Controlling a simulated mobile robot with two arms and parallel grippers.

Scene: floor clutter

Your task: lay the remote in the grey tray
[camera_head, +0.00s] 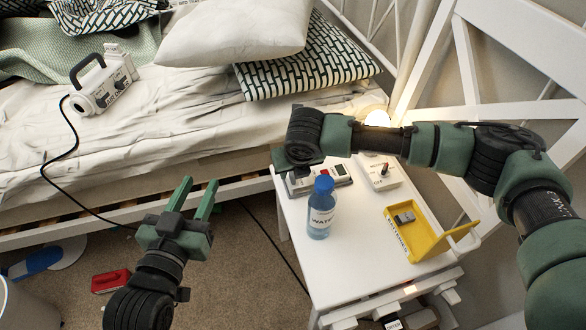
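No remote can be told for certain. A grey tray-like thing (339,174) with small dark and red items lies at the back left of the white bedside table, partly hidden by my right gripper. A small grey object (404,217) lies in the yellow open holder (427,243) at the table's right; I cannot tell what it is. My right gripper (286,164) is at the table's back left corner, close by the grey thing; its fingers are mostly hidden. My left gripper (199,187) is open and empty, above the floor between bed and table.
A blue water bottle (321,210) stands upright on the white table (350,260). A white box (377,172) sits behind it. A white device (103,84) with a black cord is on the bed. A red object (110,281) lies on the carpet.

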